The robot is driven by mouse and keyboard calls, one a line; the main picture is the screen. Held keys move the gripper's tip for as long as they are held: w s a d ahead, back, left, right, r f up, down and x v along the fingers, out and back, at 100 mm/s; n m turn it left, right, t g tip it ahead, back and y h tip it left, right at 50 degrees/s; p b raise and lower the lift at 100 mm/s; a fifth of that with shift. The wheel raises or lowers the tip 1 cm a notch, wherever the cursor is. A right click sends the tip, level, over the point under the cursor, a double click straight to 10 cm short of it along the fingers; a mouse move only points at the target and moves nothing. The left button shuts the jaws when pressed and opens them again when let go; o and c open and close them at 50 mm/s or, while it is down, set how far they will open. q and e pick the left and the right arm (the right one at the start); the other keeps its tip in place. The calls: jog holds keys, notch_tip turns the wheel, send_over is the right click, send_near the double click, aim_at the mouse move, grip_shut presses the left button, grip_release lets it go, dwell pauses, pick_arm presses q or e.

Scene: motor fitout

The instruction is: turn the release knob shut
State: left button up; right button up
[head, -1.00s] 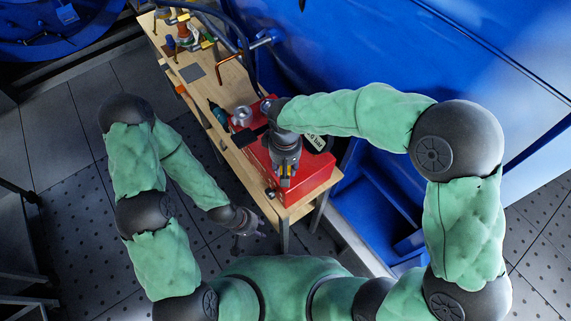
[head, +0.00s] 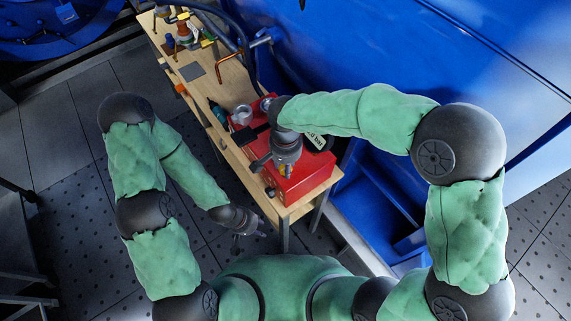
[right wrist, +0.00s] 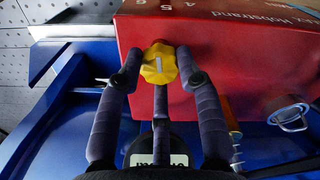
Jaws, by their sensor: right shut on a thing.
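The red box (head: 312,184) sits on the near end of the wooden bench. Its yellow release knob (right wrist: 159,63) stands out from the red side face in the right wrist view, with a pale line on its front. My right gripper (right wrist: 160,76) is shut around the knob, with dark fingers at both sides and one below. In the head view the right gripper (head: 288,169) hides most of the knob. My left gripper (head: 250,230) hangs beside the bench, empty, its small fingers seemingly apart.
A blue machine (head: 340,45) stands close along the right. The floor left of the bench is open.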

jog(key=shift+w+m, duration=0.15)
jog(key=shift+m, duration=0.65)
jog(key=o, duration=1.1)
jog(key=shift+o, duration=0.2)
notch_tip(320, 180, up, 12)
